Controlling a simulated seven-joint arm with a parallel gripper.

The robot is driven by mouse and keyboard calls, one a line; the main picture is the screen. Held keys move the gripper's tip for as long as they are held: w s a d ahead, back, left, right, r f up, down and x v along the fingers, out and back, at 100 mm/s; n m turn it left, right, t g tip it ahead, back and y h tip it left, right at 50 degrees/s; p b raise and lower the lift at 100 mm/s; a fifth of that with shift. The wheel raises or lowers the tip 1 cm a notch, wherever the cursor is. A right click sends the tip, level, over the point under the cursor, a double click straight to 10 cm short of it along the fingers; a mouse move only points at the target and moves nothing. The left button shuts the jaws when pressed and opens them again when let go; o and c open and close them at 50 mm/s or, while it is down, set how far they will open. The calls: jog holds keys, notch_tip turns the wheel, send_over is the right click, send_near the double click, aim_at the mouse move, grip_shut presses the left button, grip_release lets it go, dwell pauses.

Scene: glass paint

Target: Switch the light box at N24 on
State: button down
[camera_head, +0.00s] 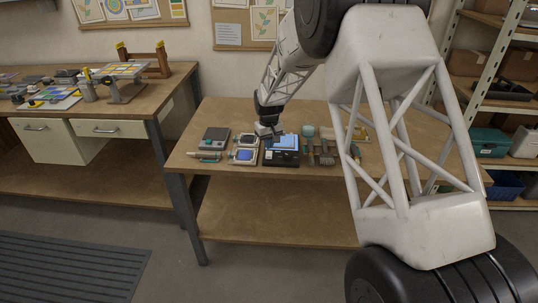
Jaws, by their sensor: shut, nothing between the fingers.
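A black box with a pale blue panel (284,142) stands on the middle workbench; it looks like the light box, though no N24 label is readable. Its dark front part (281,158) carries small pale marks too tiny to make out. My gripper (271,137) is over the panel's left rear area, pointing down. Its fingers are small and dark here; they look shut and hold nothing visible. I cannot tell whether they touch the box. The gripper hides a little of the panel's rear left corner.
A grey device (214,138) and small framed trays with blue contents (244,155) sit left of the box. Several dark-handled tools (322,154) lie close on its right. A teal round item (307,131) stands behind them. The bench's front strip (270,180) is bare.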

aim_at(270, 157)
jog(key=shift+r, duration=1.25)
jog(key=s+d+r+m+t, duration=0.1)
jog(key=s+d+r+m, duration=0.1)
jog(key=s+d+r, duration=0.75)
jog(key=s+d+r+m, duration=0.1)
jog(key=s+d+r, duration=0.6)
jog(key=s+r, duration=0.55)
jog(key=s+d+m, duration=0.1)
jog(key=s+d, duration=0.2)
jog(key=s, duration=0.8)
jog(key=s+d+m+t, duration=0.1)
jog(key=s+d, duration=0.2)
jog(key=s, duration=0.8)
jog(key=s+d+m, duration=0.1)
jog(key=s+d, duration=0.2)
jog(key=s, duration=0.7)
jog(key=shift+s+f+t, duration=0.3)
jog(key=shift+s+f, duration=0.05)
jog(key=shift+s, duration=0.05)
